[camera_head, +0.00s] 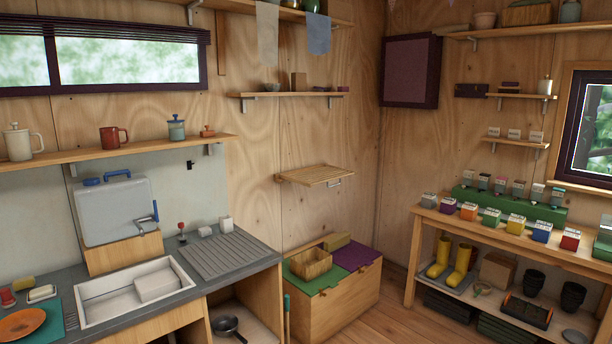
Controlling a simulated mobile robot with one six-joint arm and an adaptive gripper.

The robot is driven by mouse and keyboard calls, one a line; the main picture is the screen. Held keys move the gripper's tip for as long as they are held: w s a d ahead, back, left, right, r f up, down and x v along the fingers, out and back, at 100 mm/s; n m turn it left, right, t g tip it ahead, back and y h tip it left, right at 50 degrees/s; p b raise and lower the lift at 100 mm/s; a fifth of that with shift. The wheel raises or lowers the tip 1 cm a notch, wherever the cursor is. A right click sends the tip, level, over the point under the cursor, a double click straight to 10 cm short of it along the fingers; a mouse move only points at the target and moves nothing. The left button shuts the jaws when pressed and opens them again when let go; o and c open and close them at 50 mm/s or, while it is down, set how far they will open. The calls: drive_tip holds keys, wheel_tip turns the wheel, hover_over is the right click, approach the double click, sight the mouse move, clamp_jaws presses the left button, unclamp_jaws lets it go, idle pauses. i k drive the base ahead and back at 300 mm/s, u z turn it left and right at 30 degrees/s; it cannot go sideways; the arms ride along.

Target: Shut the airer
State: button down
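The airer looks to be the slatted wooden panel (316,176) on the plywood wall near the middle of the view. It stands out from the wall, about level, with a small metal bracket (334,183) under its right end. Nothing lies on it. My gripper is not in view.
A small shelf (291,95) is above the panel. A wooden chest (340,306) with green and purple lids stands below, bearing a wooden box (311,264). The sink counter (238,282) is at left, a loaded bench (497,242) at right. Some floor (393,318) is clear between.

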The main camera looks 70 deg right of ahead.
sight(329, 173)
drive_tip(key=k, duration=0.6)
drive_tip(key=z, duration=0.4)
drive_tip(key=i, duration=0.6)
drive_tip(key=z, duration=0.75)
drive_tip(key=i, duration=0.65)
drive_tip(key=z, duration=0.75)
drive_tip(key=i, duration=0.9)
drive_tip(key=z, duration=0.3)
drive_tip(key=i, duration=0.95)
drive_tip(key=z, duration=0.1)
